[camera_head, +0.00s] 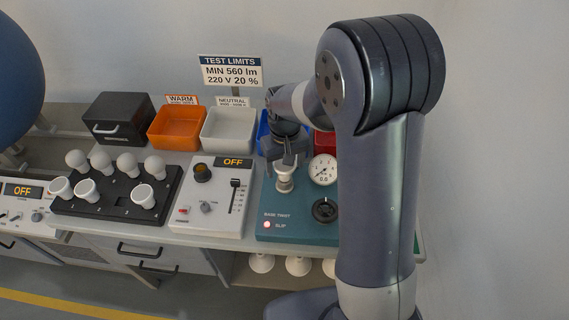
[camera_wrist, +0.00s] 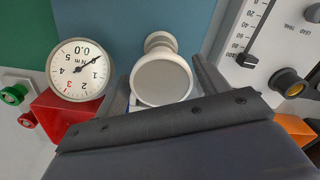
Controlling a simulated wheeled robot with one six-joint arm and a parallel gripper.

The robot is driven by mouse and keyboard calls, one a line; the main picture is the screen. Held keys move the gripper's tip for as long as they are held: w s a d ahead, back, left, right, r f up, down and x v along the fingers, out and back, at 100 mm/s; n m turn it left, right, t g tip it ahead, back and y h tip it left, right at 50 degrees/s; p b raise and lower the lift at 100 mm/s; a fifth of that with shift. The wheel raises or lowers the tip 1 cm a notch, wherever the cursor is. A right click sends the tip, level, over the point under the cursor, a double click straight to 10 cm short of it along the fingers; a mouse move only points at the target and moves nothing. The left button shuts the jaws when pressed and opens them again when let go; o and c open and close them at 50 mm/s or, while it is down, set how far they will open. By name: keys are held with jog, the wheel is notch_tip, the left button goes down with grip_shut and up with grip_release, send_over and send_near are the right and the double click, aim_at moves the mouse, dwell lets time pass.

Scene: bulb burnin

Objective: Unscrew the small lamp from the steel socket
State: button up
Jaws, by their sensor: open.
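The small lamp (camera_wrist: 161,83), with a round grey face and white rim, stands between my gripper's fingers in the wrist view. A pale, narrower part shows beyond it, probably the steel socket (camera_wrist: 160,41). In the head view the socket (camera_head: 284,184) rises from the teal base-twist unit (camera_head: 293,222), and my gripper (camera_head: 289,158) is directly above it, hiding most of the lamp. In the wrist view my gripper (camera_wrist: 163,78) is open, one finger on each side of the lamp. Whether either finger touches it cannot be told.
A round gauge (camera_head: 322,170) and black knob (camera_head: 325,210) sit close right of the socket. A red light (camera_head: 267,225) glows beside "SLIP". The dimmer panel (camera_head: 218,200) and bulb rack (camera_head: 117,205) stand left. Orange (camera_head: 176,128), white (camera_head: 228,132), blue and red bins stand behind.

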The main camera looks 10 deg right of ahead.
jog(key=m, duration=0.6)
jog(key=shift+w+d+m, duration=0.1)
jog(key=shift+d+m, duration=0.05)
jog(key=shift+m, duration=0.25)
jog(key=c, duration=0.9)
jog(key=shift+o, duration=0.2)
jog(key=n, duration=1.1)
jog(key=shift+s+a+f+n, duration=0.1)
jog(key=shift+s+a+n, duration=0.2)
jog(key=shift+n, duration=0.1)
jog(key=n, duration=0.5)
jog(key=shift+s, duration=0.1)
jog(key=n, duration=0.6)
jog(key=shift+s+a, duration=0.1)
jog(key=o, duration=0.9)
jog(key=shift+a, duration=0.1)
jog(key=shift+c, duration=0.2)
